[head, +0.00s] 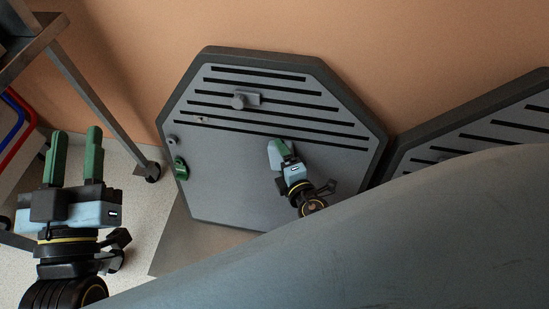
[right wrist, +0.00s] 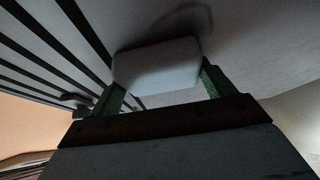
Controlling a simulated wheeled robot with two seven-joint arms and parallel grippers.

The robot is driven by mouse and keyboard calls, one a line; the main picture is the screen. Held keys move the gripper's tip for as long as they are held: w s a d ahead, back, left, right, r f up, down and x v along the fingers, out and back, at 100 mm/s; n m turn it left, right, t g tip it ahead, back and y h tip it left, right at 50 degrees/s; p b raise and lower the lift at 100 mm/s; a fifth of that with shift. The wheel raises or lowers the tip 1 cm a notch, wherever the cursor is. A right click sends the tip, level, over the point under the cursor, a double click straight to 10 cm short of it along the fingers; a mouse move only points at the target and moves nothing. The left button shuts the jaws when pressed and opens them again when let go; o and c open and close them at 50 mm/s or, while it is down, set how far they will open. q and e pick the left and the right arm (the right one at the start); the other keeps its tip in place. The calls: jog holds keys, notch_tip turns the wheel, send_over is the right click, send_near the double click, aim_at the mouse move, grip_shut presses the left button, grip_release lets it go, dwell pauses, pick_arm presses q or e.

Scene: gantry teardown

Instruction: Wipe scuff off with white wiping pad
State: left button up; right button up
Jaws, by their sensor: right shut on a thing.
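The white wiping pad (right wrist: 157,65) is between the two green fingers of my right gripper in the right wrist view. In the head view, my right gripper (head: 283,150) is shut on the pad (head: 273,153), over the smooth lower part of the grey hexagonal panel (head: 230,170). I cannot tell whether the pad touches the panel. A dark curved mark (right wrist: 190,17) shows on the panel beyond the pad; I cannot tell whether it is the scuff or a shadow. My left gripper (head: 76,135) is open and empty, left of the panel.
A grey knob (head: 240,99) sticks out from the slotted upper part of the panel. A green handle-like part (head: 181,168) is at its left edge. A second slotted panel (head: 480,133) stands at right. A metal-legged cart (head: 95,95) is at the left.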

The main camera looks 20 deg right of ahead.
aim_at(294, 154)
jog(key=shift+s+d, duration=0.4)
jog(key=shift+d, duration=0.25)
jog(key=shift+s+d, duration=0.35)
jog(key=shift+d, duration=0.35)
jog(key=shift+s+d, duration=0.4)
jog(key=shift+d, duration=0.25)
jog(key=shift+s+d+b, duration=0.45)
jog(key=shift+s+d, duration=0.6)
jog(key=shift+d, duration=0.15)
jog(key=shift+w, duration=0.1)
jog(key=shift+w+a+r, duration=0.1)
jog(key=shift+w+a, duration=0.7)
jog(key=shift+a, duration=0.35)
jog(key=shift+w+a+f, duration=0.1)
jog(key=shift+w+a, duration=0.7)
jog(key=shift+a, duration=0.3)
jog(key=shift+w+a+r, duration=0.1)
jog(key=shift+w+a, duration=0.7)
jog(key=shift+a, duration=0.35)
jog(key=shift+w+a+b, duration=0.15)
jog(key=shift+w+a, duration=0.3)
jog(key=shift+a, duration=0.35)
jog(key=shift+w+a+b, duration=0.1)
jog(key=shift+w+a, duration=0.4)
jog(key=shift+a, duration=0.3)
jog(key=shift+w+a+b, duration=0.15)
jog(key=shift+w+a, duration=0.3)
jog(key=shift+a, duration=0.35)
jog(key=shift+s, duration=0.1)
